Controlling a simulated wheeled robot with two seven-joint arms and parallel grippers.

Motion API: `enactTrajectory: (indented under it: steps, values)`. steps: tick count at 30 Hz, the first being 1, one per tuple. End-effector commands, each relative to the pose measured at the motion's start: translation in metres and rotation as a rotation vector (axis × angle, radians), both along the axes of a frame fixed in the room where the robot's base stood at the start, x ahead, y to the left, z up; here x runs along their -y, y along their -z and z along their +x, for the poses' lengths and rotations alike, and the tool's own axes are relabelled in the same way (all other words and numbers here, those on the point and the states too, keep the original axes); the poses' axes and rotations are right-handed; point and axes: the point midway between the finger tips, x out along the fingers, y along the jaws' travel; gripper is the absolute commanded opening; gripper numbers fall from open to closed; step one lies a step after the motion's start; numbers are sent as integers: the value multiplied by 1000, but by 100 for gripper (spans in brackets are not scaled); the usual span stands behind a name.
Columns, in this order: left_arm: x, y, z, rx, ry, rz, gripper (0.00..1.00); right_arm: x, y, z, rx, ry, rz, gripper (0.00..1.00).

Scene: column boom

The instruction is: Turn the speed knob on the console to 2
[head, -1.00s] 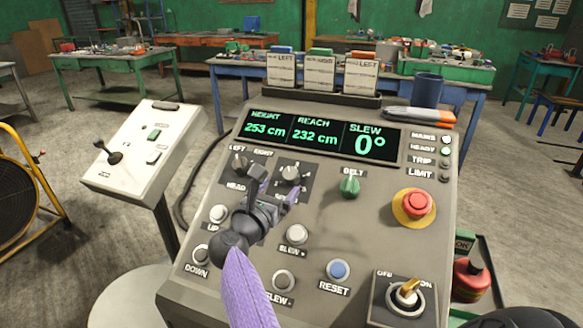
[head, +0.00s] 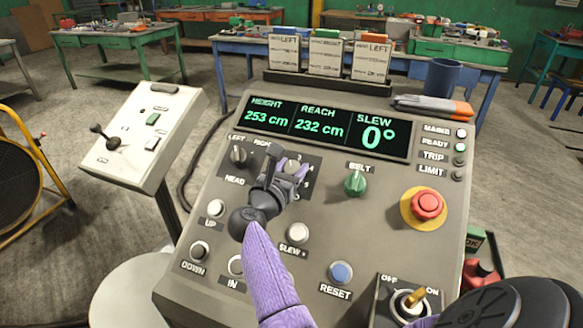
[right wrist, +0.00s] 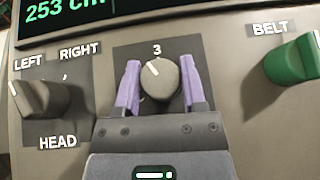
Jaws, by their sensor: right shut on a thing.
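The speed knob (right wrist: 160,80) is a grey round knob with a white pointer mark on the console (head: 225,255). In the right wrist view its mark points up and a little left, just left of the printed 3 (right wrist: 157,49); the other numbers are hidden. My right gripper (right wrist: 163,88) is shut on the knob, with one purple finger on each side. In the head view my right gripper (head: 288,168) covers most of the knob and its label. My left gripper is not in view.
The left/right head knob (right wrist: 42,98) is to the left and the green belt knob (right wrist: 292,62) to the right. A red emergency button (head: 427,205), a blue reset button (head: 341,272) and a key switch (head: 410,302) are on the same panel. The display (head: 320,128) reads slew 0°.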

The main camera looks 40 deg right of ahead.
Motion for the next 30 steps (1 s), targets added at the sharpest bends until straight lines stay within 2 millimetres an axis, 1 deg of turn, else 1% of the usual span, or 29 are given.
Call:
enactTrajectory:
  steps: [4, 7, 21, 30]
  values:
    - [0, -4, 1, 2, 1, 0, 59, 0, -1, 0, -8, -12, -4, 0]
    - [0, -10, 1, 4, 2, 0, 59, 0, -3, -1, -23, -40, -12, 0]
    - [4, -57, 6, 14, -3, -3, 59, 0, -5, -1, -165, -302, -86, 0]
    - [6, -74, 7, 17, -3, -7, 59, 0, -3, -1, -227, -418, -120, 0]
